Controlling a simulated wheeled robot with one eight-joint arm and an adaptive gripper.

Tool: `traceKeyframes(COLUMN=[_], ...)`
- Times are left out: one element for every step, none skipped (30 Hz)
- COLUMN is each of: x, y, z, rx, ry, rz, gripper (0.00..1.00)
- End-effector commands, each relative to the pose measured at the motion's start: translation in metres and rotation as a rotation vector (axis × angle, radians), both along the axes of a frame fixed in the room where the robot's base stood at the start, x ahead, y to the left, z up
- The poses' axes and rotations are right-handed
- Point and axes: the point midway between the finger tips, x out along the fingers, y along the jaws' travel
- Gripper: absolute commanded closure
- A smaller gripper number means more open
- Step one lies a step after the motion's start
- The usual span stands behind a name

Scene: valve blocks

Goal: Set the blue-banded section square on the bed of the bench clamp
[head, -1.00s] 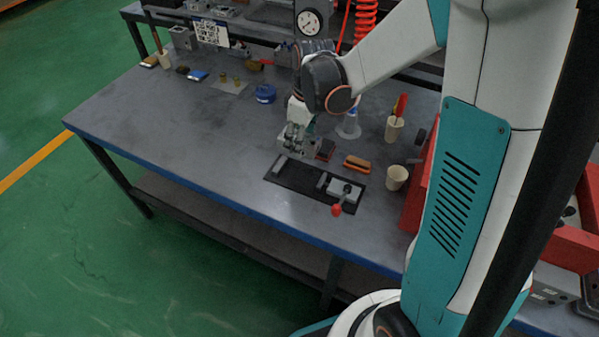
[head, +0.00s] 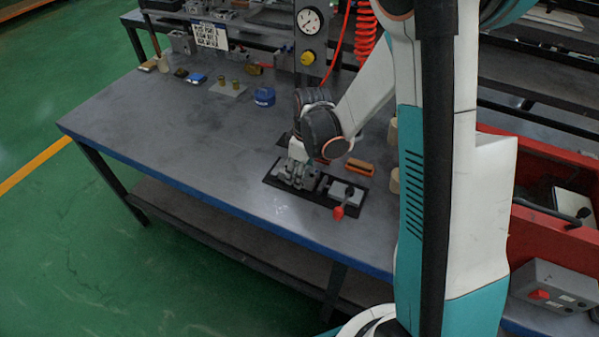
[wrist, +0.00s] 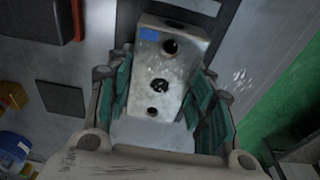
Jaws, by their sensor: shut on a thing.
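The blue-banded section (wrist: 168,70) is a pale grey metal block with dark round holes and a blue patch near its far end in the wrist view. My gripper (wrist: 160,98) is shut on it, with teal pads along both sides. The block looks slightly turned in that view. In the head view my gripper (head: 294,178) is low over the left part of the bench clamp (head: 318,203), a black plate with grey jaw parts and a red-knobbed lever (head: 338,212). My gripper hides much of the section and bed there; I cannot tell whether the block touches the bed.
An orange-brown block (head: 360,166) lies just behind the clamp. A blue round container (head: 264,96) stands farther back, with a gauge post (head: 308,40) behind it. Cream cups (head: 394,180) are partly hidden by my arm.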

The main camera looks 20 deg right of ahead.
Motion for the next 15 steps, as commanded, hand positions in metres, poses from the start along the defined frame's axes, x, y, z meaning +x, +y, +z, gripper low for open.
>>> traceKeyframes(x=[-0.0001,-0.0001,-0.0001,-0.0001,-0.0001,-0.0001,-0.0001,-0.0001,-0.0001,-0.0001,-0.0001,-0.0001,-0.0001,-0.0001,-0.0001], y=[0.0,0.0,0.0,0.0,0.0001,0.0,0.0001,0.0001,0.0,0.0001,0.0001,0.0,0.0,0.0,0.0], z=[0.0013,0.0014,0.0015,0.0014,0.0009,-0.0003,-0.0014,-0.0024,-0.0018,-0.0015,-0.0014,-0.0013,-0.0013,-0.0012,-0.0012], rx=[0.0,0.0,0.0,0.0,0.0,0.0,0.0,0.0,0.0,0.0,0.0,0.0,0.0,0.0,0.0], ry=[0.0,0.0,0.0,0.0,0.0,0.0,0.0,0.0,0.0,0.0,0.0,0.0,0.0,0.0,0.0], rz=[0.0,0.0,0.0,0.0,0.0,0.0,0.0,0.0,0.0,0.0,0.0,0.0,0.0,0.0,0.0], gripper=[0.97,0.97,0.97,0.97,0.97,0.97,0.97,0.97,0.45,0.39,0.32,0.32,0.32,0.32,0.32])
